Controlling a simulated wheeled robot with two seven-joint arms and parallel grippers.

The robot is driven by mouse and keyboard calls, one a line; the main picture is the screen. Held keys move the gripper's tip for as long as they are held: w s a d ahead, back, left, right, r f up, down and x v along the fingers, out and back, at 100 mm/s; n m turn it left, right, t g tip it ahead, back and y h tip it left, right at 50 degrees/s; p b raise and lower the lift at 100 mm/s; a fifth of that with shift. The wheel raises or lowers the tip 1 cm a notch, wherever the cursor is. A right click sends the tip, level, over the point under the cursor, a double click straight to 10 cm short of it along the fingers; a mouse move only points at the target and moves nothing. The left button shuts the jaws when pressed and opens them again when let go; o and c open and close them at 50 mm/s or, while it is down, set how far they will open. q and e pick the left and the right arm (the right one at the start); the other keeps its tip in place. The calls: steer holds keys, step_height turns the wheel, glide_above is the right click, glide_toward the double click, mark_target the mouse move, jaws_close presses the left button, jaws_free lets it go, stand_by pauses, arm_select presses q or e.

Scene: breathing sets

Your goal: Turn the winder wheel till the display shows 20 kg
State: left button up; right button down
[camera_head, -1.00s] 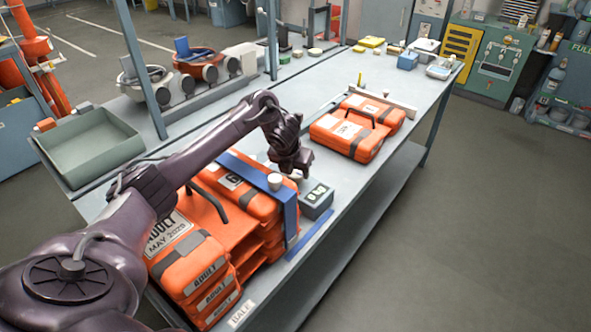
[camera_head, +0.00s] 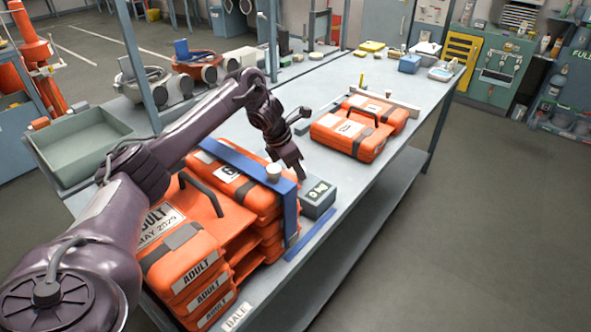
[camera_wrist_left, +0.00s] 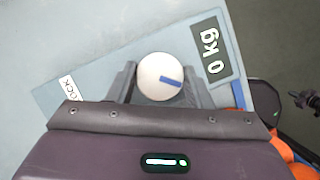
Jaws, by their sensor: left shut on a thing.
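The winder wheel (camera_wrist_left: 160,76) is a round white knob with a blue mark pointing right, seen from above in the left wrist view. The fingers of my left gripper (camera_wrist_left: 160,88) are shut on it, one on each side. The display (camera_wrist_left: 212,50) beside it reads 0 kg. In the head view my left gripper (camera_head: 302,177) reaches down beside the small grey display box (camera_head: 318,197), and the wheel between its fingers is hidden. A blue strap bar (camera_head: 240,165) crosses the stacked orange packs (camera_head: 185,258).
A white knob (camera_head: 273,172) stands on the blue bar close to my gripper. More orange packs (camera_head: 350,135) lie further along the bench (camera_head: 400,108). A grey-green tray (camera_head: 85,150) is at left. A partly covered label (camera_wrist_left: 68,87) ends in "OCK".

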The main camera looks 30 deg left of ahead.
arm_select(q)
steer(key=shift+w+r+m+h, duration=0.15)
steer(key=shift+m+h, duration=0.15)
steer(key=shift+m, duration=0.8)
steer(key=o, duration=1)
steer(key=p+v, duration=0.3)
steer(key=v, duration=0.4)
steer(key=shift+a+r, duration=0.2)
steer(key=shift+r, duration=0.15)
